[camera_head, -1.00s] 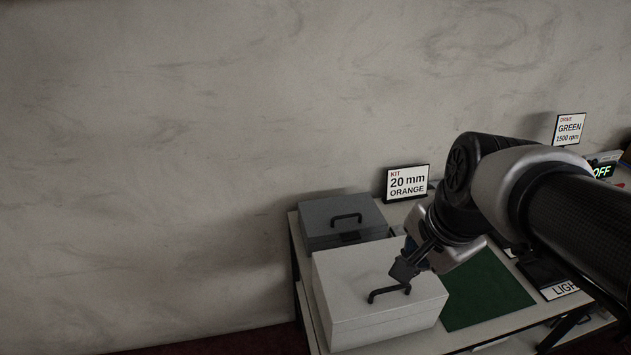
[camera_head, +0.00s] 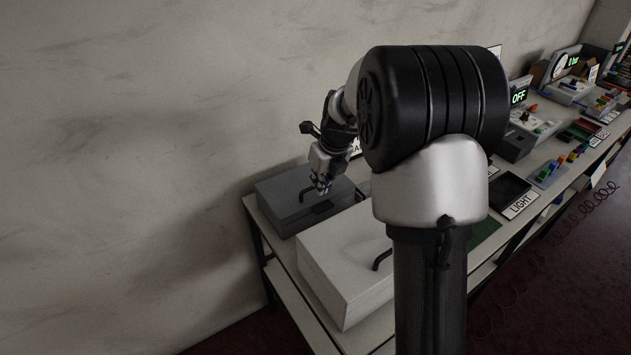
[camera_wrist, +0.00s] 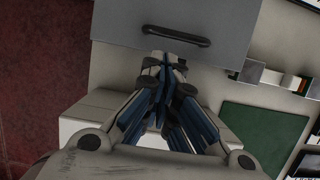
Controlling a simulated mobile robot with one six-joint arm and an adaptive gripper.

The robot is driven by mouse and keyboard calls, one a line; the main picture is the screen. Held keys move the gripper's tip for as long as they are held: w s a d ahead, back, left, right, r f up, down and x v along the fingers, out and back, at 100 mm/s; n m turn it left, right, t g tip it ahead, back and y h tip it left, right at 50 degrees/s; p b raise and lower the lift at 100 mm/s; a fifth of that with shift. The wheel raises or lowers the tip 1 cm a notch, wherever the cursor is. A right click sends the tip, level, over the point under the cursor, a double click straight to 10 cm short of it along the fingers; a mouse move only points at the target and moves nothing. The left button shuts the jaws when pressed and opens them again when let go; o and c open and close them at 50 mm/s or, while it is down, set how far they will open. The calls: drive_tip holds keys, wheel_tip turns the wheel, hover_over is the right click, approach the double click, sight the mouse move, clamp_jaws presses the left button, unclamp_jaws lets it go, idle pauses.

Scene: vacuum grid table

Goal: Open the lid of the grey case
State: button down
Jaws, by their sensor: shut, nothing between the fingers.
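The grey case (camera_head: 272,206) stands at the far left end of the table, its lid down. Its dark handle (camera_head: 304,194) lies on top, partly behind my gripper. My gripper (camera_head: 323,189) is shut and empty, pointing down over the front part of the grey case. In the wrist view, the grey case (camera_wrist: 125,22) fills the top, with its black handle (camera_wrist: 176,36) just beyond my fingertips (camera_wrist: 165,62). The fingers are close to its front edge; I cannot tell whether they touch it. The case's latch (camera_head: 322,207) shows just below the fingers in the head view.
A white case (camera_head: 345,265) with a dark handle stands right in front of the grey case. The wall is close behind. A green mat (camera_head: 485,231), a black tray (camera_head: 508,190) and a LIGHT sign (camera_head: 520,205) lie to the right. My arm covers the table's middle.

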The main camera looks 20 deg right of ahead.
sight(313, 202)
drive_tip(key=b+x, duration=0.2)
drive_tip(key=x, duration=0.5)
drive_tip(key=shift+a, duration=0.1)
drive_tip(key=shift+s, duration=0.1)
drive_tip(key=shift+r, duration=0.1)
